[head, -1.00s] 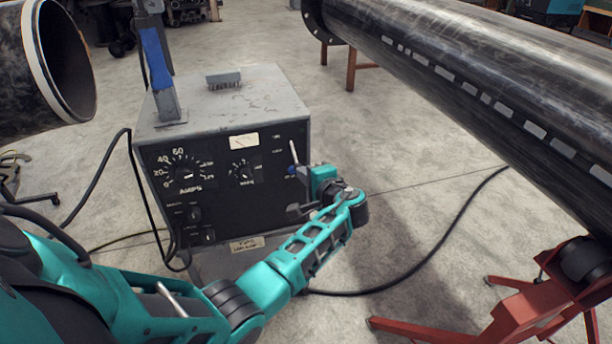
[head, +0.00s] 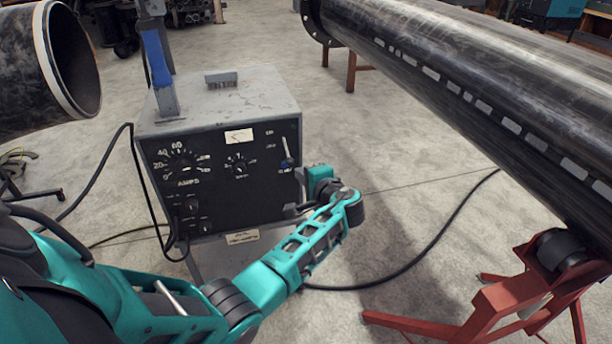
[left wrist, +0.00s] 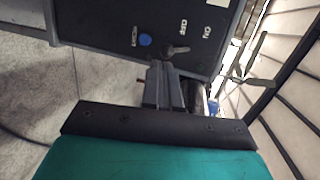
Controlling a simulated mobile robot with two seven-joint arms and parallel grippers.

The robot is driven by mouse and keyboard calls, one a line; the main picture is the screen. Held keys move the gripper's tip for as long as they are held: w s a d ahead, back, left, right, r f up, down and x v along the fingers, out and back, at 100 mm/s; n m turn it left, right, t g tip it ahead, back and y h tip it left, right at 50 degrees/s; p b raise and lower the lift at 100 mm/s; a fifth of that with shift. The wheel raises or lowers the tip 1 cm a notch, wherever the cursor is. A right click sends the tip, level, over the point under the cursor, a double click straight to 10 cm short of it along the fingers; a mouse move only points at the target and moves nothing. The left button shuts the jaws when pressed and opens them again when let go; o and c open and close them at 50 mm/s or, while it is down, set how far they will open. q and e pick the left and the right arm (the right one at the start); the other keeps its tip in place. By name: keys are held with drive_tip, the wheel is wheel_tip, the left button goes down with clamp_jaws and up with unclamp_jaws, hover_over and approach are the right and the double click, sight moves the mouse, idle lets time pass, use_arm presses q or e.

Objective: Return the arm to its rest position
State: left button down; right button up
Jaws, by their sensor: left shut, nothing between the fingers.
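My left arm reaches in from the lower left in the head view. Its gripper (head: 291,209) is in front of the lower right part of the welding machine's (head: 218,105) dark front panel. In the left wrist view the gripper's fingers (left wrist: 163,83) are together and empty. Just beyond them on the panel are a small metal switch (left wrist: 174,50) and a blue button (left wrist: 145,39), near OFF and ON labels. I cannot tell whether the fingertips touch the switch. My right gripper is not in view.
A large black pipe (head: 480,85) crosses the right side, above a red stand (head: 500,305). Another dark pipe end (head: 72,60) is at upper left. A black cable (head: 425,250) lies on the floor right of my arm. Open concrete floor lies between machine and pipe.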

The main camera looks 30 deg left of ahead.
use_arm(q)
drive_tip(key=v, duration=0.9)
drive_tip(key=shift+s+d+f+p, duration=0.25)
drive_tip(key=shift+d+f+p, duration=0.05)
drive_tip(key=shift+d, duration=0.05)
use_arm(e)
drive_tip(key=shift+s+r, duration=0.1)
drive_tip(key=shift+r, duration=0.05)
use_arm(q)
drive_tip(key=s+d+f+t+h+p, duration=0.1)
drive_tip(key=s+d+f+h, duration=0.1)
drive_tip(key=s+f+h, duration=0.3)
drive_tip(key=s+d+f+h+p, duration=0.1)
drive_tip(key=s+d+f+h, duration=0.3)
drive_tip(key=f, duration=0.4)
drive_tip(key=s+d+r+n+t+h, duration=0.1)
drive_tip(key=s+d+n+h, duration=0.1)
drive_tip(key=s, duration=0.4)
drive_tip(key=s+d+r+n+t+h, duration=0.1)
drive_tip(key=s+d+r+h, duration=0.1)
drive_tip(key=s+h, duration=0.2)
drive_tip(key=shift+s+n+t+p, duration=0.4)
drive_tip(key=shift+s, duration=0.65)
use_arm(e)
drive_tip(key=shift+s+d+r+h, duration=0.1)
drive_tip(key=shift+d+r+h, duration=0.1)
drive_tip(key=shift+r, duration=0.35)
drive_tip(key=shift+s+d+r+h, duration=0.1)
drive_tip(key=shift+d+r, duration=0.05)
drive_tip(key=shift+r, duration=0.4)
